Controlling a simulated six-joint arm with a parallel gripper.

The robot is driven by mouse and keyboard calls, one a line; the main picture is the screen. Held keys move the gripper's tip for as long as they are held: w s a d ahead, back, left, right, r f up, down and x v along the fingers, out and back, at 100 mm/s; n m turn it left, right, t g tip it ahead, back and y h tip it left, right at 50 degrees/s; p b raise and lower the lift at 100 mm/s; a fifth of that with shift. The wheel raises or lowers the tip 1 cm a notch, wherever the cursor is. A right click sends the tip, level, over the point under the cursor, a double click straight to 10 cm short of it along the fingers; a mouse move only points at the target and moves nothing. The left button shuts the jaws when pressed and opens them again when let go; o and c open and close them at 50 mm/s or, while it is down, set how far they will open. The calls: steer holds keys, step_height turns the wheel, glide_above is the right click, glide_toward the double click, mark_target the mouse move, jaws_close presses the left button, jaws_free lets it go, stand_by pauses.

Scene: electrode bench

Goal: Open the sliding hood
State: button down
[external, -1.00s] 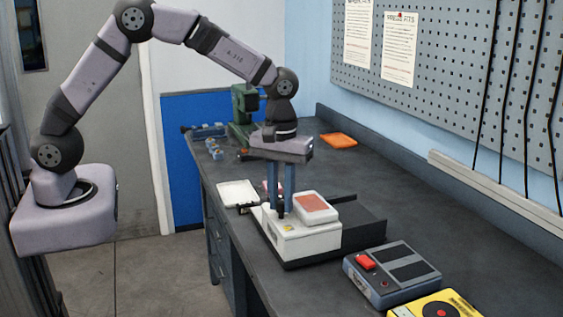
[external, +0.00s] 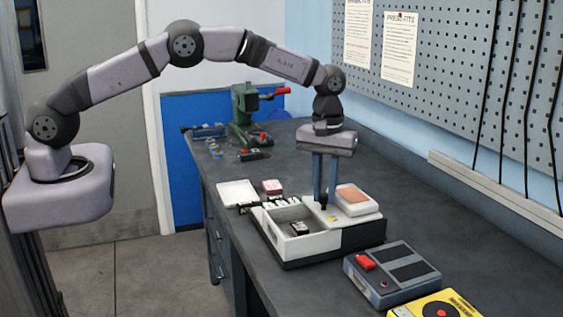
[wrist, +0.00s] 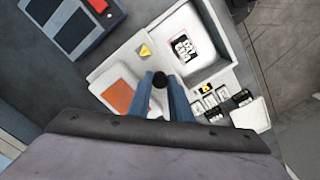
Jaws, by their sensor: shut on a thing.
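The sliding hood (external: 352,201) is a white cover with an orange-red panel and a small black knob. It has slid to the right on its white-and-black box, and the open tray (external: 285,221) beside it shows a small dark item inside. My gripper (external: 326,203) points down with its blue fingers shut on the black knob. In the wrist view the hood's orange panel (wrist: 118,97) is left of the fingers, and the knob (wrist: 159,80) is between the fingertips. The open tray (wrist: 207,63) holds a dark labelled piece (wrist: 182,46).
A grey device with a red button (external: 391,272) and a yellow unit (external: 440,306) stand at the front right. A green press (external: 243,115) with a red handle stands at the back. A white pad (external: 238,193) and a small pink-topped block (external: 271,187) lie left of the box.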

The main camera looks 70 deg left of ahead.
steer(key=shift+w, duration=0.15)
steer(key=c, duration=1.6)
jaws_free()
steer(key=shift+r, duration=0.1)
step_height(320, 180, up, 6)
steer(key=b, duration=0.2)
steer(key=shift+r+b, duration=0.2)
steer(key=shift+b, duration=0.15)
steer(key=shift+r, duration=0.45)
